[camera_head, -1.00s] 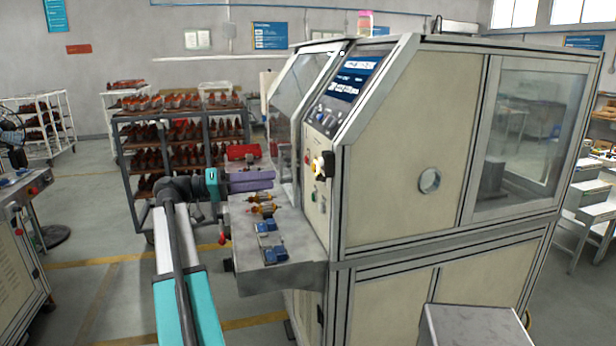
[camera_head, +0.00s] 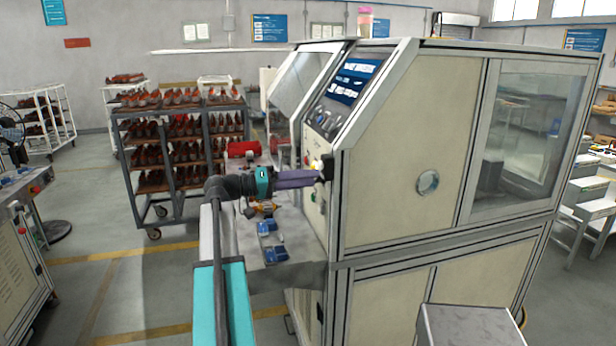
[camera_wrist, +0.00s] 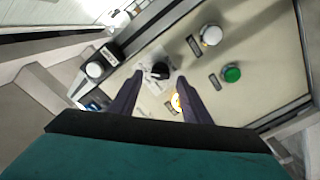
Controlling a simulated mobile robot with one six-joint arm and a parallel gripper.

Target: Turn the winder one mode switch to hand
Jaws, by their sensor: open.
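The winder (camera_head: 400,150) is a large cream cabinet with a slanted control panel at its left end. In the wrist view a black rotary knob (camera_wrist: 160,70), apparently the mode switch, sits on a pale label plate on the cream panel. Its pointer direction and lettering are too small to read. My gripper (camera_wrist: 160,78) is open, its two dark purple fingers pointing at the panel on either side of the knob, with no clear contact. In the head view my gripper (camera_head: 316,178) is at the panel face, and the knob cannot be made out clearly there.
A grey shelf with blue fixtures (camera_head: 270,240) lies below my arm. A shoe rack (camera_head: 180,150) stands behind.

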